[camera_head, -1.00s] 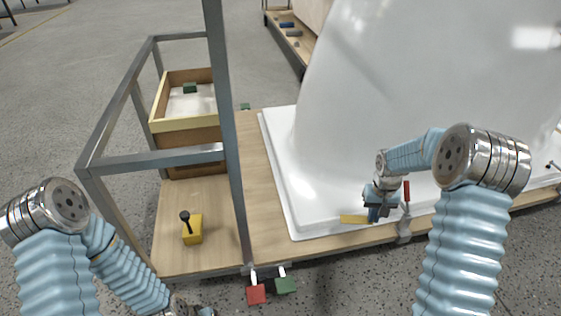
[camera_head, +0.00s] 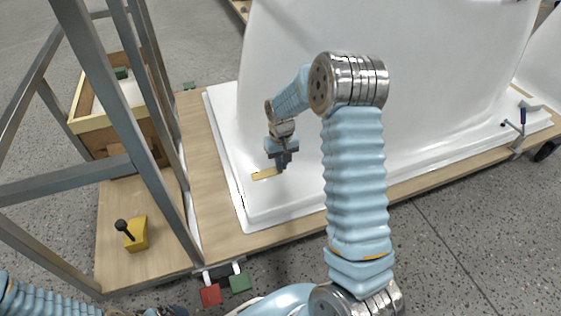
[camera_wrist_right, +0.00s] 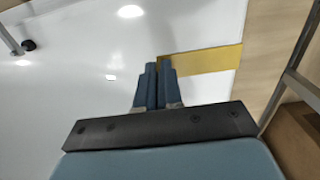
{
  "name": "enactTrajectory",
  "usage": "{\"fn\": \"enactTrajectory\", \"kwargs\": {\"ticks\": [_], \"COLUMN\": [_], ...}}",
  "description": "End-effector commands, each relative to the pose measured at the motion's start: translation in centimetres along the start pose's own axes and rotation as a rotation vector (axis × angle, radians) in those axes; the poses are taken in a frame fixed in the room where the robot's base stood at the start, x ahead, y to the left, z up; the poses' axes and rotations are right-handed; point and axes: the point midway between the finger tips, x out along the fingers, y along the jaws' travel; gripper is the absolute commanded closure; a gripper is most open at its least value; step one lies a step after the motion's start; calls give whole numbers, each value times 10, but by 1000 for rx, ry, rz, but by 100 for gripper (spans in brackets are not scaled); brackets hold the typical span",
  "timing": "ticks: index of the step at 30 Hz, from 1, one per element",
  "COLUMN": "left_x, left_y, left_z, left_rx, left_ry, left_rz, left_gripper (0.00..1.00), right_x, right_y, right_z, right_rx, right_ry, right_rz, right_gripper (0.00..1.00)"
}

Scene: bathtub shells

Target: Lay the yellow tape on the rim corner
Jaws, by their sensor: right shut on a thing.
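The yellow tape (camera_head: 265,173) is a flat strip held at one end by my right gripper (camera_head: 281,166). The fingers are shut on it, and in the right wrist view the tape (camera_wrist_right: 205,60) reaches out to the right from the fingertips (camera_wrist_right: 157,72). The white bathtub shell (camera_head: 300,50) has a flat rim (camera_head: 265,212) with a front-left corner. The tape is over the rim's left part, behind that corner; its far end is close to the rim's outer edge. I cannot tell whether it touches the rim.
A grey metal frame (camera_head: 110,95) stands left of the shell. A wooden bin (camera_head: 100,122) and a yellow block with a black knob (camera_head: 135,235) are on the board there. Red (camera_head: 211,294) and green (camera_head: 240,283) clamp pads are at the board's front edge. A clamp (camera_head: 520,125) stands at right.

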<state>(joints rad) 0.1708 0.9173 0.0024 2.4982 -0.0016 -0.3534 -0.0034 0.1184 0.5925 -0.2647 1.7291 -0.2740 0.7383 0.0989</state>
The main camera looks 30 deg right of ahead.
Motion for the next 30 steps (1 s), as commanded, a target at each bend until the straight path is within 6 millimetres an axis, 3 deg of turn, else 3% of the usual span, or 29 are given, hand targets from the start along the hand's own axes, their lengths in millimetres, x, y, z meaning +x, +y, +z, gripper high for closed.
{"fn": "enactTrajectory", "kwargs": {"ticks": [19,30], "left_x": [42,47], "left_y": [-12,-13], "left_z": [2,2], "left_rx": [2,2], "left_ry": [-9,-7], "left_rz": [8,9], "left_gripper": [0,0], "right_x": [66,75], "right_y": [0,0], "right_z": [1,1], "right_rx": [0,0], "right_ry": [0,1], "right_rz": [0,0], "right_gripper": [100,100]}}
